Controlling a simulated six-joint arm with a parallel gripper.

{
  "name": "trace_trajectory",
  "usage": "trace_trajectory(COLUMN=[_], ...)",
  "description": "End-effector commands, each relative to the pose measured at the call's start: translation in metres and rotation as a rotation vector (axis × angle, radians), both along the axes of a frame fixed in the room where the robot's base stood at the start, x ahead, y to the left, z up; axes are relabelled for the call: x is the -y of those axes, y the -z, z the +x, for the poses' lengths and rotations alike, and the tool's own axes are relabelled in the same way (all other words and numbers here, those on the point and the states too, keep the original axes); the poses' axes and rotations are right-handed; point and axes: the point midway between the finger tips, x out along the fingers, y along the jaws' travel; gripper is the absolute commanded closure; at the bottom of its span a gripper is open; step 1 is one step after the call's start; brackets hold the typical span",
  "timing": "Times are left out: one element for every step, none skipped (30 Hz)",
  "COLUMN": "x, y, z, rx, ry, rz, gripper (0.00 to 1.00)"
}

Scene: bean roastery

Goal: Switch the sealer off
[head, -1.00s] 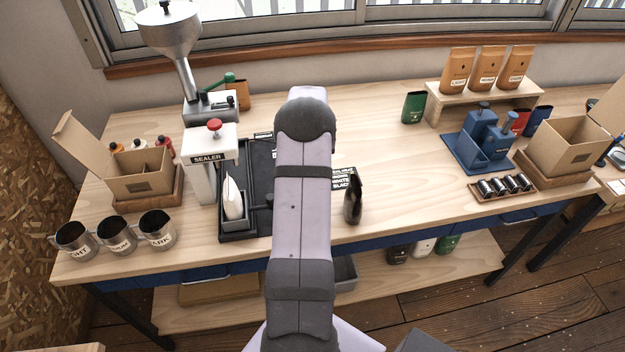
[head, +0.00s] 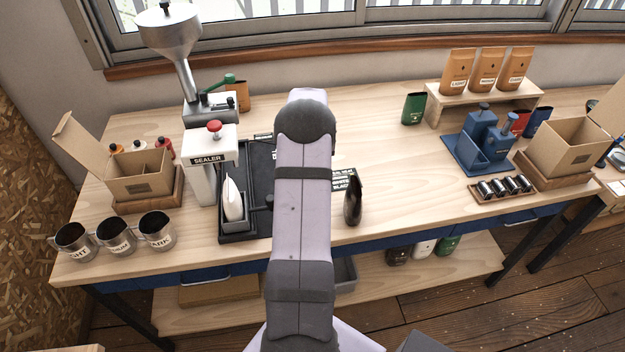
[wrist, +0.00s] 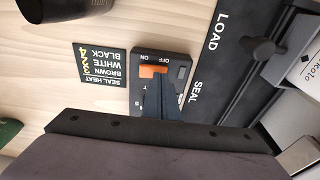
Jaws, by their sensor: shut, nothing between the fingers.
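The sealer (head: 208,160) stands at the left of the bench, with a red knob on top and a white pouch (head: 232,200) in its front holder. In the wrist view its switch box (wrist: 181,76) shows an orange rocker (wrist: 150,71) with ON and OFF lettering, upside down in this view. My gripper (wrist: 163,82) is shut and empty. Its fingertips are over the box right beside the orange rocker; I cannot tell if they touch it. The fingers cover the lower part of the box. In the head view my arm hides the switch and the gripper.
A seal heat card (wrist: 101,65) lies beside the switch box. The black sliding tray (wrist: 232,70) marked LOAD and SEAL has an upright knob (wrist: 262,50) near the fingers. A dark pouch (head: 353,202) stands right of my arm.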

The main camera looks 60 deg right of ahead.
Motion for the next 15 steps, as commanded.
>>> trace_trajectory(x=[0.0,0.0,0.0,0.0,0.0,0.0,0.0,0.0,0.0,0.0,0.0,0.0,0.0,0.0,0.0], y=[-0.007,-0.009,-0.012,-0.014,-0.016,-0.019,-0.021,-0.024,-0.026,-0.029,-0.031,-0.033,-0.036,-0.038,-0.041], z=[0.0,0.0,0.0,0.0,0.0,0.0,0.0,0.0,0.0,0.0,0.0,0.0,0.0,0.0,0.0], rx=[0.001,0.001,0.001,0.001,0.001,0.001,0.001,0.001,0.001,0.001,0.001,0.001,0.001,0.001,0.001], ry=[0.0,0.0,0.0,0.0,0.0,0.0,0.0,0.0,0.0,0.0,0.0,0.0,0.0,0.0,0.0], rz=[-0.001,-0.001,-0.001,-0.001,-0.001,-0.001,-0.001,-0.001,-0.001,-0.001,-0.001,-0.001,-0.001,-0.001,-0.001], gripper=[1.0,1.0,1.0,1.0,1.0,1.0,1.0,1.0,1.0,1.0,1.0,1.0,1.0,1.0,1.0])
